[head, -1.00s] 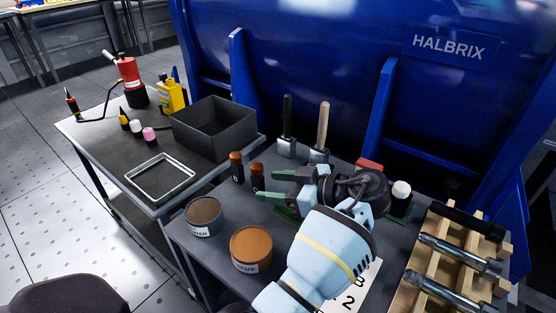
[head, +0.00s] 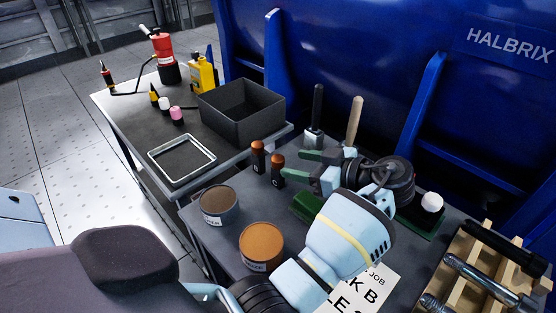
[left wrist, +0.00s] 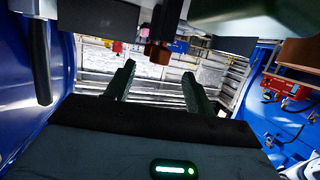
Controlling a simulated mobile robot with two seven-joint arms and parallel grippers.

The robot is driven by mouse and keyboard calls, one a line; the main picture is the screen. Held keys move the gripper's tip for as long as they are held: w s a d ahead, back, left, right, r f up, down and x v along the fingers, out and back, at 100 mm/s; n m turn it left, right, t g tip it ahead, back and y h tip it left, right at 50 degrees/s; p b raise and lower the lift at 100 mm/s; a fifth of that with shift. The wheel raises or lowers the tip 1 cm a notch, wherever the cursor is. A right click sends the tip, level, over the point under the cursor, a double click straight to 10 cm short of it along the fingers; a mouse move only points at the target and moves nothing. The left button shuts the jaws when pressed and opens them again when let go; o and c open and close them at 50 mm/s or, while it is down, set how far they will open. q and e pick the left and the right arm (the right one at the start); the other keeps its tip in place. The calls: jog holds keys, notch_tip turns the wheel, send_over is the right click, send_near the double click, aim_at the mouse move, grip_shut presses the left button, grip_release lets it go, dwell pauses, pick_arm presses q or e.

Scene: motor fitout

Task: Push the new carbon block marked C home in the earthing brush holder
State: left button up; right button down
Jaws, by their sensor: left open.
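Two small upright dark pieces with copper-brown tops, which look like carbon blocks, stand on the near table: a rear one (head: 257,156) and a front one (head: 278,170). Both bear a small pale mark; I cannot read a clear C. My left gripper (head: 292,164) is open and empty, fingers pointing left, its tips close to the front block. In the left wrist view, which looks upside down, a copper-brown top (left wrist: 158,52) shows beyond and between the open fingers (left wrist: 158,88). I cannot make out the earthing brush holder. My right gripper is not in view.
Two tins, one grey (head: 218,205) and one orange-brown (head: 261,246), stand left of my arm. A wooden rack (head: 462,252) holds metal shafts at right. A grey bin (head: 242,122) sits on the left table. The blue casing (head: 340,50) rises behind.

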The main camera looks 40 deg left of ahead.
aim_at(277, 160)
pick_arm(q)
jog(key=shift+a+f, duration=0.2)
jog(key=shift+a, duration=0.15)
jog(key=x, duration=0.4)
jog(key=shift+a+f, duration=0.1)
jog(key=shift+f, duration=0.05)
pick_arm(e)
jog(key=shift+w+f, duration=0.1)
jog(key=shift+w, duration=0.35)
pick_arm(q)
jog(key=shift+c, duration=0.2)
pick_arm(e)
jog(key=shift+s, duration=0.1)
